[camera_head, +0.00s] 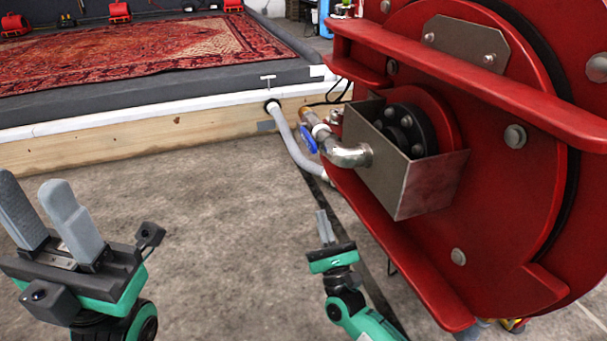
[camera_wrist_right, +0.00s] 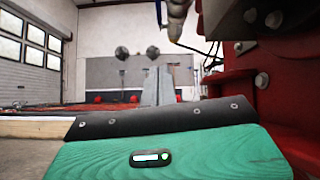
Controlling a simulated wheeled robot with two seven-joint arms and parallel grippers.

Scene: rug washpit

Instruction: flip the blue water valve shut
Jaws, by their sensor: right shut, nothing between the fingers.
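The blue water valve handle (camera_head: 308,139) sits on the pipe fitting left of the red drum machine, beside a metal elbow (camera_head: 345,154). My right gripper (camera_head: 322,216) is shut and empty. It appears below the valve in the head view, apart from it, with its fingers pointing up. In the right wrist view my shut fingers (camera_wrist_right: 158,84) stand mid-picture, and a pipe (camera_wrist_right: 177,18) hangs at the top, clear of them. My left gripper (camera_head: 45,205) is open and empty at the lower left, far from the valve.
The red drum machine (camera_head: 500,200) fills the right side, with a steel box (camera_head: 420,188) jutting out beside the elbow. A grey hose (camera_head: 292,140) runs to the wooden-sided pit (camera_head: 130,146) holding a red rug (camera_head: 130,52). The concrete floor between my grippers is clear.

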